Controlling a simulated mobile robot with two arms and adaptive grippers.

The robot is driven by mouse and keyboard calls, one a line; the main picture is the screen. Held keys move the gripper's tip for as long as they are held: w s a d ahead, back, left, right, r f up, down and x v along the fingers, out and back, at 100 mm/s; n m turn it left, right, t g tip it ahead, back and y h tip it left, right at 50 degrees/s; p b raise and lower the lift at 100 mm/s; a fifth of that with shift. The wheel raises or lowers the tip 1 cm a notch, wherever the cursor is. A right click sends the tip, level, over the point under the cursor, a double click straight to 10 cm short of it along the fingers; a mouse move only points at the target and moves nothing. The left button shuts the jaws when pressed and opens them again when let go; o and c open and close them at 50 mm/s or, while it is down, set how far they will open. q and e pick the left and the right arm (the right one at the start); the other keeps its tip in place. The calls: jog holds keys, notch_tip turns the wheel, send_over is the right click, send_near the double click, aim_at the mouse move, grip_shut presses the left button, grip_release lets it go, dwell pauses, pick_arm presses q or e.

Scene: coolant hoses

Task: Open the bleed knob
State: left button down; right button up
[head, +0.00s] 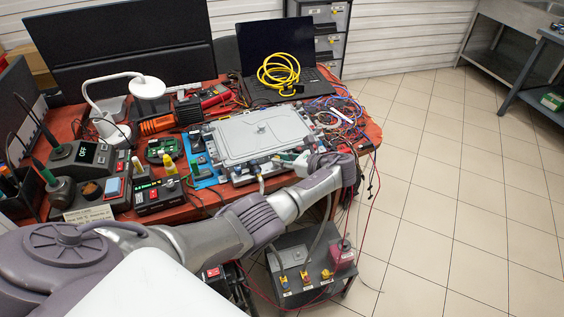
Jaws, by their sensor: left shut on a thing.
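A grey flat unit with a lid (235,140) lies on the red-brown bench, with hose fittings along its front edge. My right gripper is not in view.
Coloured wires (345,112) crowd the bench to the right of the unit. A laptop (277,50) with a coiled yellow cable (279,74) stands behind it. A white lamp (147,86) and soldering gear (82,156) fill the left.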

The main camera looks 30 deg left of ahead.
pick_arm(q)
jog(key=c, duration=1)
grip_release()
jog(key=shift+c, duration=0.2)
jog(key=shift+d, duration=0.1)
jog(key=v, duration=1.1)
jog(key=shift+d+r, duration=0.15)
jog(key=shift+d, duration=0.25)
